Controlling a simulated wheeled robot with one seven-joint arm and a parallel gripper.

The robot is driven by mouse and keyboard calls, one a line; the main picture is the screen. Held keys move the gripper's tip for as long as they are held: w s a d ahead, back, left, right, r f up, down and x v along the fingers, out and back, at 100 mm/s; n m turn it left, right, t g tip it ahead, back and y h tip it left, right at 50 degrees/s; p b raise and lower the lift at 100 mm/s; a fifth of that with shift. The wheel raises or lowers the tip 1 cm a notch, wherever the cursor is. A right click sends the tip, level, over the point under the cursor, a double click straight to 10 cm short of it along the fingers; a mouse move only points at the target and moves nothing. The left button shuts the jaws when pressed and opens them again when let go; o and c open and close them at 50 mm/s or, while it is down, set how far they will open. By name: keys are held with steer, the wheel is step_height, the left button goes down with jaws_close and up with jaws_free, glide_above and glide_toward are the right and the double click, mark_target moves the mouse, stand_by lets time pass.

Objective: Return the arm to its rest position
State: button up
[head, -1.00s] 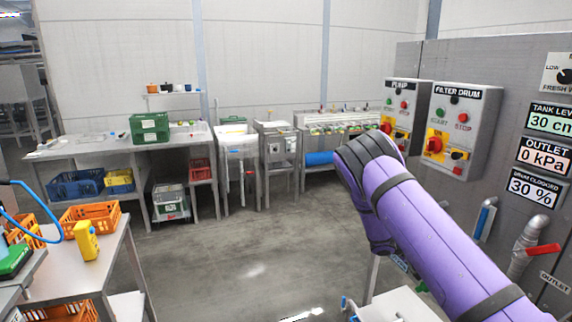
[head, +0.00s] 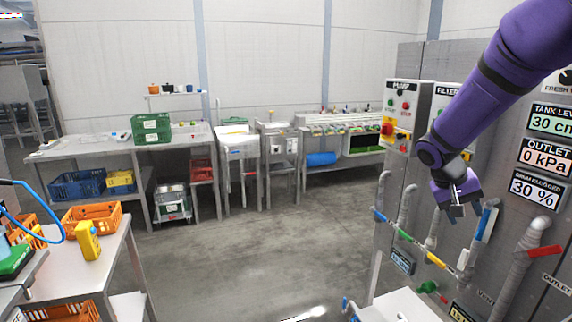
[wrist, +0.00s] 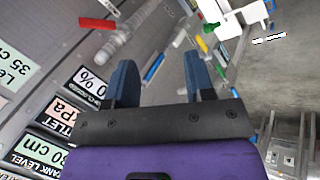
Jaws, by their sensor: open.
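My purple arm reaches in from the upper right in the head view. My gripper (head: 457,211) hangs at its end, pointing down, in front of the grey machine panel and its pipes. In the wrist view, the two dark blue fingers of my gripper (wrist: 160,85) stand apart with nothing between them. The gripper is open and empty. The arm covers part of the filter drum box (head: 443,98).
The grey panel carries displays, a pump box (head: 402,112), pipes and a red-handled valve (head: 543,251) close to my gripper. A white surface (head: 400,306) lies below. A bench with an orange crate (head: 91,217) stands at left. The middle floor (head: 260,250) is clear.

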steer(key=s+a+r+n+t+y, duration=0.1)
steer(key=s+a+r+t+y, duration=0.1)
steer(key=s, duration=0.7)
steer(key=s+a+r+n+t+y, duration=0.1)
steer(key=s+a+r+t+y, duration=0.1)
steer(key=s+a+r, duration=0.3)
steer(key=s+a+r+n+t+y, duration=0.1)
steer(key=s+a+r, duration=0.3)
steer(key=s, duration=0.8)
step_height(320, 180, up, 2)
steer(key=shift+s+r+t+y, duration=0.1)
steer(key=shift+s+t+y, duration=0.25)
steer(key=shift+t+y, duration=0.2)
